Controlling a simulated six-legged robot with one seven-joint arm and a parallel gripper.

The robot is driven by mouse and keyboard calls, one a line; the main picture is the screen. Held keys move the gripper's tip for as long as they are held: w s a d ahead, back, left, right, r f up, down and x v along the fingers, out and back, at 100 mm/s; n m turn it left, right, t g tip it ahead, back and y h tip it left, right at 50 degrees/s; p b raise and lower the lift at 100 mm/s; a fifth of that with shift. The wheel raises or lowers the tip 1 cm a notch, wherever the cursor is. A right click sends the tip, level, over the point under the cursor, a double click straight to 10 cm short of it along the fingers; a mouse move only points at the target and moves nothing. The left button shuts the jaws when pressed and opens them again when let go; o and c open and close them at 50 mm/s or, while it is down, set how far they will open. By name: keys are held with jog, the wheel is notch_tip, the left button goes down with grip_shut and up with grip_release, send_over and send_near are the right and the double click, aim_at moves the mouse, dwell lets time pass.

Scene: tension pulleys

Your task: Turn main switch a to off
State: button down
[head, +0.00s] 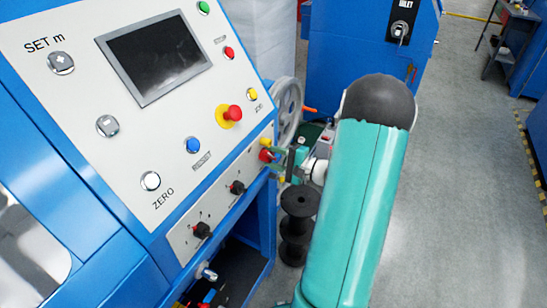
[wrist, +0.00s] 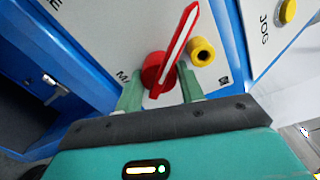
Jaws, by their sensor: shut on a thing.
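The main switch is a red rotary knob with a long red handle and a white stripe (wrist: 178,45) on the light panel in the wrist view. The handle stands tilted, its upper end leaning right. My gripper (wrist: 158,76) has one green finger on each side of the red knob base and is shut on it. In the head view the red switch (head: 265,156) sits at the panel's lower right edge, and my gripper (head: 277,152) reaches it from the right. The switch's position labels are mostly hidden by the gripper.
A yellow round part (wrist: 202,51) sits right beside the switch handle. The console (head: 120,120) carries a screen (head: 154,50), several buttons and a red stop button (head: 234,112). Black spools (head: 297,215) stand below the gripper. Open floor (head: 450,190) lies to the right.

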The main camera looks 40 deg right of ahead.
jog(key=shift+n, duration=0.6)
jog(key=c, duration=0.9)
grip_release()
jog(key=shift+r, duration=0.1)
